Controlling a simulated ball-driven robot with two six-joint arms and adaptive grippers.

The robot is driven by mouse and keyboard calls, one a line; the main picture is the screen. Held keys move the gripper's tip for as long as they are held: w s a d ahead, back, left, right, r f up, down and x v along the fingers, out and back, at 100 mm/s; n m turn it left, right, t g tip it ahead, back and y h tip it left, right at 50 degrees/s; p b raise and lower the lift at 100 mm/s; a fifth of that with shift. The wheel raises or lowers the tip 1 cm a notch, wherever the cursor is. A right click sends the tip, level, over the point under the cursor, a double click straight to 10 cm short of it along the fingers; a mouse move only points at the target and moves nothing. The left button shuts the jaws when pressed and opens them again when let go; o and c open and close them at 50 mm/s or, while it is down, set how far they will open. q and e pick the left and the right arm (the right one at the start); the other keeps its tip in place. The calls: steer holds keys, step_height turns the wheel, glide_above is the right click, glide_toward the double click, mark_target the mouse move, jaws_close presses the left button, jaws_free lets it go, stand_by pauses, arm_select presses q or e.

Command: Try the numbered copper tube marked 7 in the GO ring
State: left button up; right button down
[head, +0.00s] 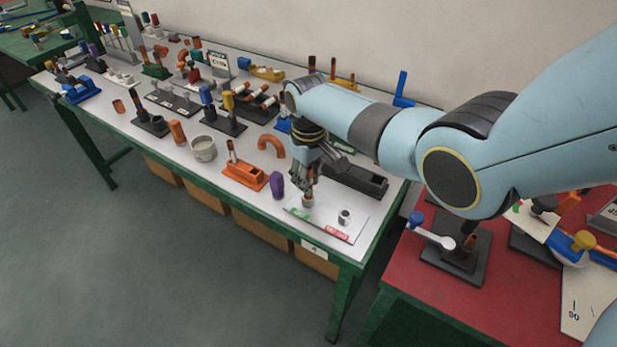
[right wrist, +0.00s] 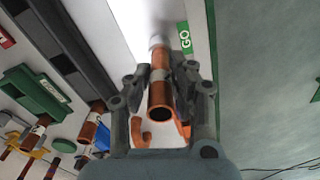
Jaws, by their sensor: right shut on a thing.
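My right gripper (head: 306,184) is shut on a copper tube (right wrist: 160,97) with a pale band; no number can be read on it. It holds the tube upright at the GO ring (head: 307,202), on the white plate (head: 325,223). The tube's lower end meets the ring in the head view, but I cannot tell whether it is inside or only above it. In the right wrist view the green GO label (right wrist: 185,38) is beside the tube's far end. The other ring (head: 344,216) stands empty by the red label (head: 337,234). My left gripper is not in view.
Left of the plate are a purple piece (head: 277,185) and an orange holder (head: 245,176) with a tube. A long black tray (head: 355,180) lies behind the plate. Several racks and loose tubes fill the rest of the table. The plate is near the green front edge (head: 290,232).

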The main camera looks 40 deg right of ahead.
mark_target(309, 167)
steer(key=shift+r+p, duration=0.6)
steer(key=shift+r, duration=0.15)
step_height(309, 167, up, 2)
steer(key=shift+r+p, duration=0.15)
steer(key=shift+p, duration=1.05)
steer(key=shift+r, duration=0.85)
